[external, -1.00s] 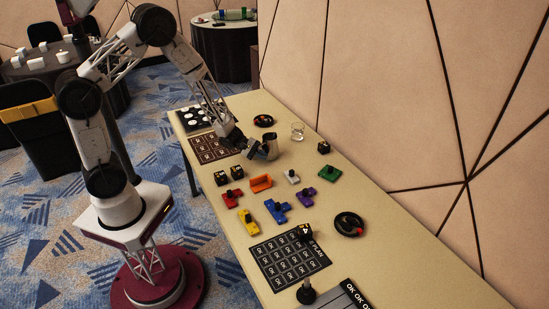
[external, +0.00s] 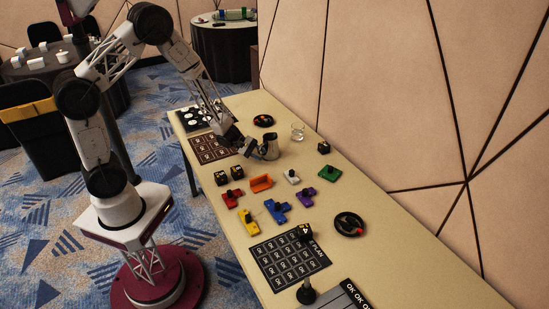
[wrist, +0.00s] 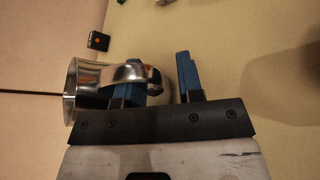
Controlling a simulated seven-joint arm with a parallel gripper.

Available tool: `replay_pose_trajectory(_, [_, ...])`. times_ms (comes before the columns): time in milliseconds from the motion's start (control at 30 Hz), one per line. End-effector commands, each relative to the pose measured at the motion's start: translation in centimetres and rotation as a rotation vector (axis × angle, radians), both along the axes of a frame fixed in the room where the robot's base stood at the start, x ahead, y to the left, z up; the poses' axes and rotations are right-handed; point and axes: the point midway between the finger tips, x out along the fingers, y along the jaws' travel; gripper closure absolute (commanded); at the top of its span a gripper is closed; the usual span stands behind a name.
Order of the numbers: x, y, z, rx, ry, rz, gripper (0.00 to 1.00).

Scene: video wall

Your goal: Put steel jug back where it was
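The steel jug (external: 270,147) stands upright on the table, towards its far end. It also shows in the wrist view (wrist: 90,86), with its curved handle (wrist: 150,73) towards my gripper. My gripper (external: 251,149) is low beside the jug on its handle side. In the wrist view my gripper (wrist: 160,85) has its two blue fingers spread apart. One finger is at the handle loop, partly hidden by the handle; the other stands outside it with a visible gap. The fingers do not look closed on the handle.
A brown grid card (external: 208,149) lies left of the jug. A glass (external: 298,132) and a black dish (external: 264,121) stand behind it. Black cubes (external: 221,178), an orange block (external: 261,183) and several coloured pieces lie nearer. Table is clear just right of the jug.

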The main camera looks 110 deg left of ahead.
Motion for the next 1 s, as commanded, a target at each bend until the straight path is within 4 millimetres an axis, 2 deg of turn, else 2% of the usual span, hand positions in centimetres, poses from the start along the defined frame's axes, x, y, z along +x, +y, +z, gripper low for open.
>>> replay_pose_trajectory(600, [-7.5,0.9,2.7,0.001,-0.001,0.002,0.66])
replay_pose_trajectory(800, [-9.0,1.1,3.2,0.000,-0.001,0.001,0.66])
replay_pose_trajectory(1000, [-9.7,1.2,3.4,0.000,0.000,0.000,0.66])
